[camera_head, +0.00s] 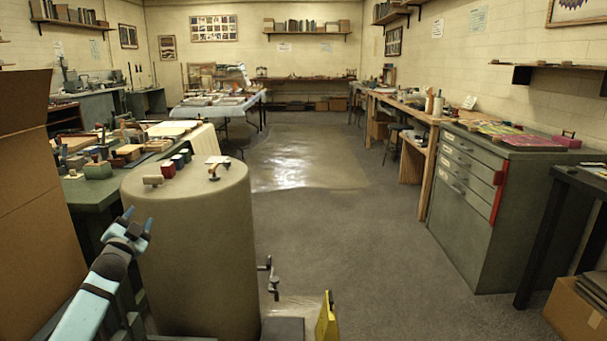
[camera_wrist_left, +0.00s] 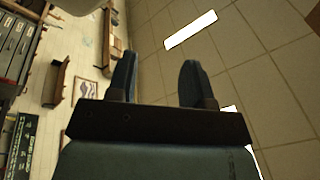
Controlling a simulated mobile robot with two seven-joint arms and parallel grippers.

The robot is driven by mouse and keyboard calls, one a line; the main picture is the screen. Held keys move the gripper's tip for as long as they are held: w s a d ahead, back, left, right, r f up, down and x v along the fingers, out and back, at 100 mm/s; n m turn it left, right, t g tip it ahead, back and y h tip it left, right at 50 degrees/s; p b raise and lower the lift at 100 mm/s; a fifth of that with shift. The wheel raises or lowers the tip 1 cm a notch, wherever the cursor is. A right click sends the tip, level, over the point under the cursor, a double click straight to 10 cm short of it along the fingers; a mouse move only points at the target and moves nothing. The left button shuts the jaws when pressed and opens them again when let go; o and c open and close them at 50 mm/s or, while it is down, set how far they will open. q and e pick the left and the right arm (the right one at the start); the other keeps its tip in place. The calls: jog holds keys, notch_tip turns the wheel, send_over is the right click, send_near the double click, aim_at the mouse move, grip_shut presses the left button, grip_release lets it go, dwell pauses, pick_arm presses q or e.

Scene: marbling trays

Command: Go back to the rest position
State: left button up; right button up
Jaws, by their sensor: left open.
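My left gripper (camera_head: 137,221) is in the lower left of the head view, at the end of a light blue arm. It is raised in front of the left side of a large grey-green drum (camera_head: 200,250). Its two blue fingers are apart with nothing between them. In the left wrist view the fingers (camera_wrist_left: 158,82) point up, spread and empty, with ceiling tiles and wall behind them. My right gripper is not in view.
On the drum top are a roller (camera_head: 153,180), small coloured blocks and a stamp (camera_head: 213,174). A cardboard panel (camera_head: 35,200) stands at far left. A yellow wedge-shaped object (camera_head: 327,320) is on the floor. Grey drawers (camera_head: 480,200) stand at right.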

pick_arm(q)
jog(key=s+d+f+n+g+h, duration=0.1)
jog(key=s+d+f+n+h, duration=0.1)
jog(key=s+d+f, duration=0.4)
jog(key=s+d+f+n+g+h, duration=0.1)
jog(key=s+d+f+h, duration=0.1)
jog(key=s+d, duration=0.7)
jog(key=s+d+f+n+g+h, duration=0.1)
jog(key=s+d+f+n+h, duration=0.2)
jog(key=s+d, duration=0.45)
jog(key=s+d+r+h, duration=0.1)
jog(key=s+d+r, duration=0.15)
jog(key=s, duration=0.55)
jog(key=s+d+r+h, duration=0.1)
jog(key=s+d+r, duration=0.15)
jog(key=s, duration=0.45)
jog(key=s+d+r+h, duration=0.15)
jog(key=s+d, duration=0.25)
jog(key=s, duration=0.4)
jog(key=s+a+r+g+y+p, duration=0.3)
jog(key=a+r+g+y+p, duration=0.3)
jog(key=p, duration=3.2)
jog(key=shift+s+a+r+g+y, duration=0.25)
jog(key=shift+a+g+y, duration=0.25)
jog(key=shift+a, duration=0.55)
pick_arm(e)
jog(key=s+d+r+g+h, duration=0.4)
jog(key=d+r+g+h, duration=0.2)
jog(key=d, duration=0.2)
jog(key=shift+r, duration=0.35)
